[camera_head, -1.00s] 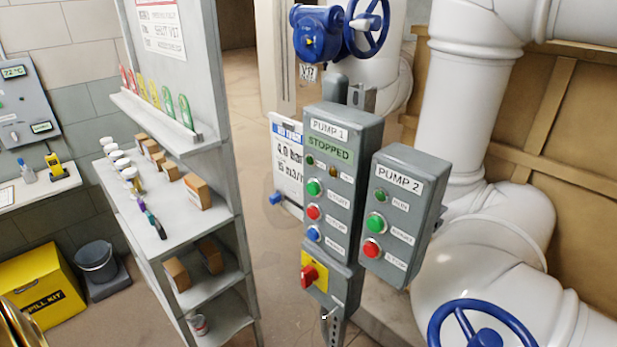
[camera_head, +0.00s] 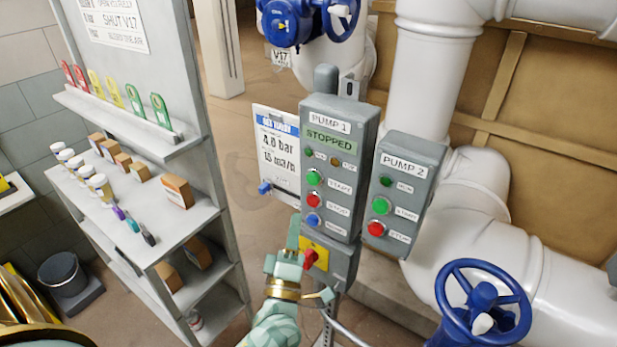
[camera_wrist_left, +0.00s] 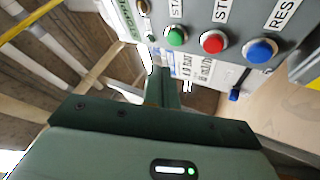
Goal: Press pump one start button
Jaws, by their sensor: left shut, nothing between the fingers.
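The grey Pump 1 box (camera_head: 337,112) stands upright at the centre of the head view, its display reading STOPPED. Its green start button (camera_head: 314,177) sits above a red stop button (camera_head: 313,200) and a blue button (camera_head: 312,220). My left gripper (camera_head: 294,228) is shut and empty, pointing up at the box's lower left, below the start button and apart from it. In the left wrist view, the green start button (camera_wrist_left: 176,36) lies beyond my shut fingers (camera_wrist_left: 163,85), with the red button (camera_wrist_left: 214,42) to its right. My right gripper is not in view.
The Pump 2 box (camera_head: 409,151), with similar green and red buttons, is close on the right. A red switch on a yellow plate (camera_head: 318,247) is beside my gripper. A blue handwheel (camera_head: 484,305) is lower right, and a shelf (camera_head: 150,215) stands left.

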